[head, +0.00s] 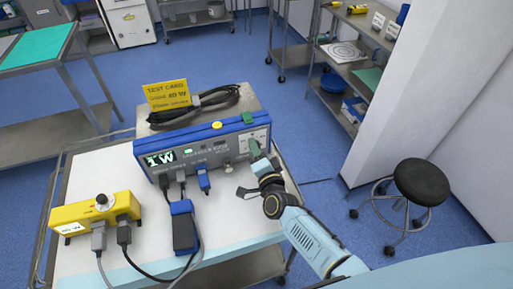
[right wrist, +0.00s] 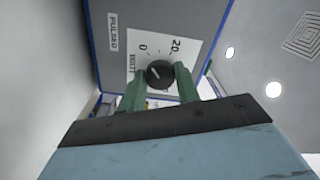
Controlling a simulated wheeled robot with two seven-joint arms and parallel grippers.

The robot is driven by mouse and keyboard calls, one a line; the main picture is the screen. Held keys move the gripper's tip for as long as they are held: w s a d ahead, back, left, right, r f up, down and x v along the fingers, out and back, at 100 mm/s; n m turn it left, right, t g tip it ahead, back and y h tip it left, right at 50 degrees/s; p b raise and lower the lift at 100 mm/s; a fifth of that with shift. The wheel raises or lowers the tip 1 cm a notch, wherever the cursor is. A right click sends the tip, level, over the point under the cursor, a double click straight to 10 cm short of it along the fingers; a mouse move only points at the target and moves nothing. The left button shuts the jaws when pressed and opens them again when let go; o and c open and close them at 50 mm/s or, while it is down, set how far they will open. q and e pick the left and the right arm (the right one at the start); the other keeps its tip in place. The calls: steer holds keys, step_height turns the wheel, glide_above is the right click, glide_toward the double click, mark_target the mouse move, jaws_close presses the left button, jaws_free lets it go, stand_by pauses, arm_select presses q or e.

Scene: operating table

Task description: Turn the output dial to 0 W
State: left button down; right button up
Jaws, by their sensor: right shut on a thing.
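The output dial (right wrist: 159,73) is a black round knob on a white panel with scale marks, a "0" and a "20" in the right wrist view. My right gripper (right wrist: 160,80) has its two green fingers on either side of the knob and is shut on it. In the head view the right gripper (head: 256,154) is at the right end of the blue and grey generator (head: 215,146) and hides the dial. The generator's display (head: 160,158) shows what looks like "1W". My left gripper is not in view.
A yellow box (head: 95,215) with a knob and a blue pedal-like unit (head: 184,226) with cables stand on the cart (head: 232,228). A black stool (head: 421,182) is at the right.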

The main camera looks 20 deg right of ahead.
steer(key=shift+n, duration=0.5)
steer(key=o, duration=1)
steer(key=s+p, duration=0.1)
steer(key=s, duration=1.2)
steer(key=shift+s+d, duration=0.2)
